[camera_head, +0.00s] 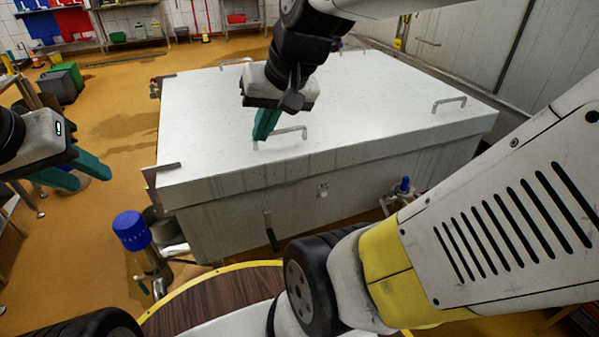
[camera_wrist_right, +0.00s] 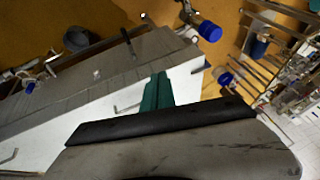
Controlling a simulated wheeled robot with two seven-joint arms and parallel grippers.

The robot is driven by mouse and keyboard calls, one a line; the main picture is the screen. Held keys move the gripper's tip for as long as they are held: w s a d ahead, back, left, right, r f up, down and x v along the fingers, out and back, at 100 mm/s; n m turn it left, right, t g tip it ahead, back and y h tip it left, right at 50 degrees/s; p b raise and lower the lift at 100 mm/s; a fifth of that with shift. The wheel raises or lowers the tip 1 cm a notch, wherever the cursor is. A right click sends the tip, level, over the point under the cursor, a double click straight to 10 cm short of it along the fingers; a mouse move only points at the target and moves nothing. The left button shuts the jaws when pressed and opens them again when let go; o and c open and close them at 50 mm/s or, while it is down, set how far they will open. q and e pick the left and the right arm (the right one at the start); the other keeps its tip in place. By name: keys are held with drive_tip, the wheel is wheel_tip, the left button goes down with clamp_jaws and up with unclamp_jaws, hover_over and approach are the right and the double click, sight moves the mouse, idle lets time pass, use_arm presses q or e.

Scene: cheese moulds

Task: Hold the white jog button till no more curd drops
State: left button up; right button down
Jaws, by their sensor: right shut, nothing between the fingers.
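A large white lidded vat (camera_head: 290,100) fills the middle of the head view. A small pale fitting (camera_head: 322,190) sits on its front face, too small to identify as the jog button; no clear white button or curd shows. My right gripper (camera_head: 266,124), with teal fingers, is shut and empty over the lid, close to a lid handle (camera_head: 283,132); contact cannot be told. It also shows shut in the right wrist view (camera_wrist_right: 157,90). My left gripper (camera_head: 75,174) is at the left edge, fingers apart, left of the vat.
A blue-capped valve (camera_head: 131,230) stands at the vat's front left corner, a smaller blue knob (camera_head: 404,185) near its front right. Open ochre floor (camera_head: 105,110) lies left.

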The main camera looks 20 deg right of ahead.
sight(324, 194)
drive_tip(key=w+d+f+m+g+y, duration=0.1)
drive_tip(key=w+d+f+m+y, duration=0.1)
drive_tip(key=w+d+f+m, duration=0.75)
drive_tip(key=w+d+f+m+g+y, duration=0.1)
drive_tip(key=w+d+f+m+y, duration=0.35)
drive_tip(key=f, duration=0.75)
drive_tip(key=d+f+m+t, duration=0.2)
drive_tip(key=d+f+m, duration=0.3)
drive_tip(key=f, duration=0.4)
drive_tip(key=s+d+f+m+t+h, duration=0.1)
drive_tip(key=d+f+m+t, duration=0.1)
drive_tip(key=d+f+m, duration=0.3)
drive_tip(key=s+d+f+m+t+h, duration=0.1)
drive_tip(key=d+f+m+t, duration=0.2)
drive_tip(key=f, duration=1.1)
drive_tip(key=d+m, duration=0.2)
drive_tip(key=m, duration=0.1)
drive_tip(key=shift+s+m, duration=0.15)
drive_tip(key=shift+m, duration=0.15)
drive_tip(key=w, duration=0.8)
drive_tip(key=shift+w+d, duration=0.25)
drive_tip(key=shift+w, duration=0.15)
